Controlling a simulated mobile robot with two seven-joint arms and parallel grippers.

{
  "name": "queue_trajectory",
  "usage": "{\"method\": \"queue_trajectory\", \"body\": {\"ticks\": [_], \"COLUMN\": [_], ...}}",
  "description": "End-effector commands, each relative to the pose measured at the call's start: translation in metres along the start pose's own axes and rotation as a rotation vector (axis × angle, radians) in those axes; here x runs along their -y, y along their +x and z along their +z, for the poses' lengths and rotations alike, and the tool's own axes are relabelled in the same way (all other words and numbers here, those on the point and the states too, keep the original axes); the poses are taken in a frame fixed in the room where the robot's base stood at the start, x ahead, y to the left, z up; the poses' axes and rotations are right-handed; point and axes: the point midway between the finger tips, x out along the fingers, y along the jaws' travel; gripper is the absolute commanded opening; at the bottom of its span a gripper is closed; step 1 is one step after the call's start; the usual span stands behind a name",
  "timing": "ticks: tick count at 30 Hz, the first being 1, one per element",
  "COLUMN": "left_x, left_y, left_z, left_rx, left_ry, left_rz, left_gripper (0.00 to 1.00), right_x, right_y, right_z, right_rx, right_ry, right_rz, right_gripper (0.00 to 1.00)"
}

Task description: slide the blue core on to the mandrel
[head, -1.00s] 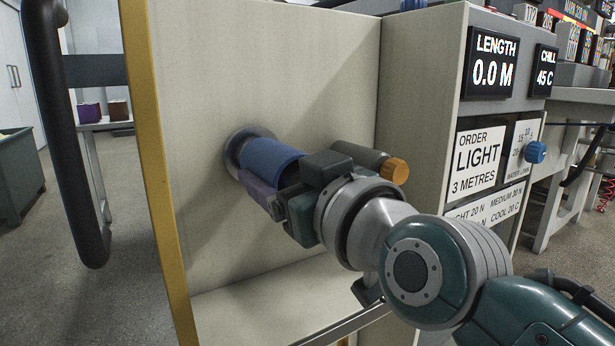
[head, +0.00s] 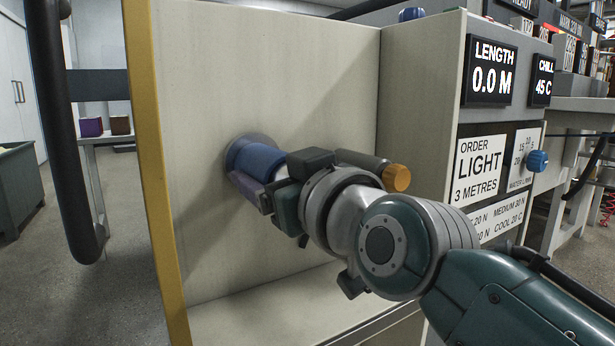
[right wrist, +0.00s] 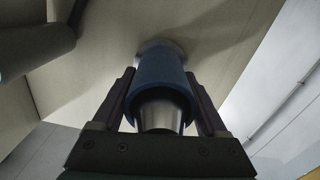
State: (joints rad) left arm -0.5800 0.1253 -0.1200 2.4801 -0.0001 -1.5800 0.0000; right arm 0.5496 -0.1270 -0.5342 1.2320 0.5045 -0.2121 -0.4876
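The blue core (head: 255,157) sits around the metal mandrel, against or close to the round flange (head: 232,152) on the pale panel. In the right wrist view the core (right wrist: 160,84) is around the mandrel, and the mandrel's shiny end (right wrist: 160,117) shows in the core's near opening. My right gripper (head: 250,186) has its purple-grey fingers along both sides of the core. It appears shut on it; the right wrist view (right wrist: 160,92) shows both fingers against its sides. Whether the core touches the flange is unclear. My left gripper is out of view.
A dark grey cylinder with an orange cap (head: 397,178) juts out just right of my right gripper. A yellow-edged panel (head: 150,150) and black rail (head: 55,130) stand at left. A shelf (head: 270,305) lies below. The cabinet (head: 420,110) is at right.

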Motion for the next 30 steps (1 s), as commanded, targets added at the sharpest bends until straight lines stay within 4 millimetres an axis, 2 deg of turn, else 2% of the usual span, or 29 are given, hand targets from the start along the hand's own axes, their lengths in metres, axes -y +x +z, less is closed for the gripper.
{"method": "queue_trajectory", "body": {"ticks": [1,6,16,20,30], "left_x": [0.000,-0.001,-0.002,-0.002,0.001], "left_y": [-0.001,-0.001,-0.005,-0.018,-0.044], "left_z": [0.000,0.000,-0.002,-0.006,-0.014], "left_rx": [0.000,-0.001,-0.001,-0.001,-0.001], "left_ry": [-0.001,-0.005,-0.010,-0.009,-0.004], "left_rz": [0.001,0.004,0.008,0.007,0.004], "left_gripper": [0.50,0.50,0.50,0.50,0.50], "right_x": [0.000,0.000,-0.001,-0.001,-0.001], "right_y": [0.000,0.000,-0.006,-0.023,-0.087], "right_z": [0.000,0.000,-0.002,-0.004,-0.002], "right_rx": [0.000,0.000,0.001,0.002,0.003], "right_ry": [0.000,0.000,0.001,0.002,-0.001], "right_rz": [0.000,0.000,0.001,0.000,0.000], "right_gripper": [0.82,1.00,1.00,1.00,1.00]}}
